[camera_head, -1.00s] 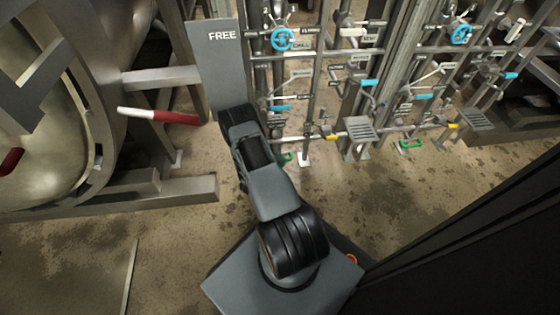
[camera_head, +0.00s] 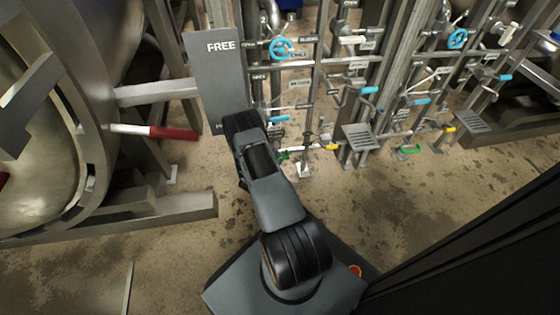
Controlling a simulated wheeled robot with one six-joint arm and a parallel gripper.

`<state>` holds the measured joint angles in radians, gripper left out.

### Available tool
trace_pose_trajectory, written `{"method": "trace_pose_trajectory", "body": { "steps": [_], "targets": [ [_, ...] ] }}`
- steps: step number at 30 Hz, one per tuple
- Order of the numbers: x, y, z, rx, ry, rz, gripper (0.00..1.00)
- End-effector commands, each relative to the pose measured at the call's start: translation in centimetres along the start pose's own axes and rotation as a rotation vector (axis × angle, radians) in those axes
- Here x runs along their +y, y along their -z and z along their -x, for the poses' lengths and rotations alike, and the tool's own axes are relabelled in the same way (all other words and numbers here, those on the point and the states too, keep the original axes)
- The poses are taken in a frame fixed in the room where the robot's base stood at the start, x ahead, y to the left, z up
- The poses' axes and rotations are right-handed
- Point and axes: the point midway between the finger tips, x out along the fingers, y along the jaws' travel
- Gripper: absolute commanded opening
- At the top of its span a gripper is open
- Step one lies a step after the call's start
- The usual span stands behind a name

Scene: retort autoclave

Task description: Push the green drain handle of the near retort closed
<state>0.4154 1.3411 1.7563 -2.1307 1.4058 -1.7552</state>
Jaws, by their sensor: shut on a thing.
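The green drain handle (camera_head: 284,155) of the near retort is low on the nearer pipe rack, just right of my arm. Only a small part of it shows; my arm's upper link covers the area left of it. My arm rises from my base towards the foot of this rack. My gripper is hidden behind the arm, so its contact with the handle cannot be seen. The near retort (camera_head: 35,165) is the large rounded metal vessel at the left.
A second green handle (camera_head: 410,149) sits low on the rack further right. A grey FREE panel (camera_head: 218,80) stands behind my arm. A red-and-white lever (camera_head: 155,131) sticks out at the left. Yellow and blue handles crowd the pipes. The floor in front is clear.

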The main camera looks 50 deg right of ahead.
Motion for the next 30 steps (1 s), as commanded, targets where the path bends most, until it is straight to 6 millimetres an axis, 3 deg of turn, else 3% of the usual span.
{"method": "trace_pose_trajectory", "body": {
  "steps": [2,3,10,20,30],
  "targets": [
    [-0.3,-0.5,-0.4,-0.01,0.004,-0.009,0.0],
    [-0.3,-0.5,-0.4,-0.009,0.004,-0.009,0.19],
    [-0.5,-0.5,-0.5,-0.008,0.007,-0.012,0.41],
    [-0.4,-0.5,0.3,-0.01,0.004,-0.007,0.42],
    [-0.6,-0.4,6.4,-0.011,0.005,-0.005,0.42]
  ]
}}
